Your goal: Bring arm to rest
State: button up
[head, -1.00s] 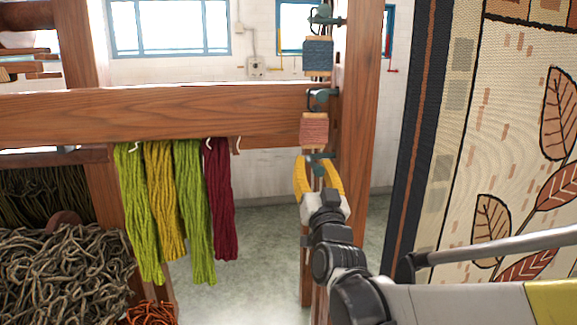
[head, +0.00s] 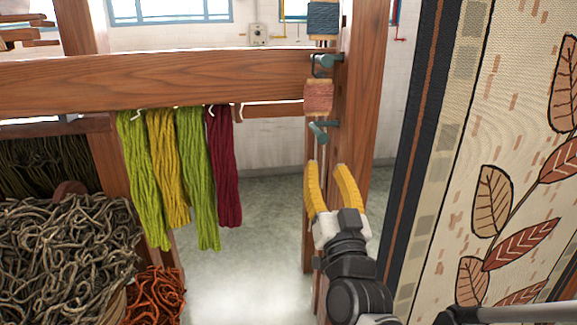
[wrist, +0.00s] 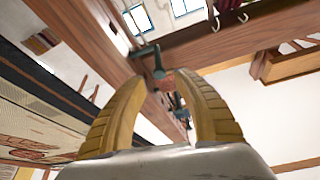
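My gripper (head: 329,166) has two yellow fingers, spread apart with nothing between them in the head view. It points up in front of the right wooden post, below the pegs. In the wrist view my gripper (wrist: 160,80) also shows open and empty, with a dark green peg (wrist: 152,58) beyond the fingertips. The arm behind it runs down to the lower edge of the head view.
A wooden beam (head: 170,82) carries hanging green, yellow and dark red skeins (head: 223,170) left of my gripper. A pink spool (head: 318,97) and a blue one (head: 323,20) sit on the post. A leaf-patterned tapestry (head: 510,160) hangs close on the right. Tangled grey wool (head: 65,255) fills the lower left.

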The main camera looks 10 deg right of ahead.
jog(key=s+a+f+n+g+y, duration=0.1)
jog(key=s+f+n+g+y, duration=0.1)
jog(key=f+g, duration=0.3)
jog(key=s+a+f+n+g+y, duration=0.2)
jog(key=f+g, duration=0.1)
jog(key=f, duration=0.3)
jog(key=s+d+f+g+h, duration=0.2)
jog(key=s+d+f+g, duration=0.2)
jog(key=s, duration=0.9)
notch_tip(320, 180, down, 6)
jog(key=g, duration=0.3)
jog(key=shift+s+m, duration=0.25)
jog(key=shift+m, duration=0.05)
